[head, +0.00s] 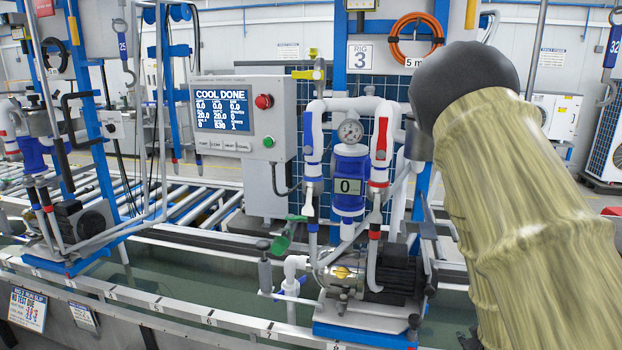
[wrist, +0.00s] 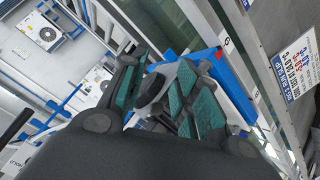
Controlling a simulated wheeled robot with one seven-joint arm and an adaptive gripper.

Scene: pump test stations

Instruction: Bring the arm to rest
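My arm, in a tan sleeve with a dark round joint, fills the right side of the head view and runs out of the bottom edge. My gripper (wrist: 165,95) shows in the wrist view with its dark fingers and teal pads spread apart. I see nothing held between the fingers. Behind them, a grey and dark part and a blue base plate (wrist: 228,85) show, partly hidden by the fingers. In the head view I cannot make out the gripper's fingertips.
The Rig 3 pump (head: 396,275) stands left of my arm, with pipes, a gauge (head: 350,132) and a blue filter housing (head: 349,192) above it. A control panel (head: 240,118) reads COOL DONE. A water trough (head: 185,283) runs along the front. Another pump station (head: 80,220) stands left.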

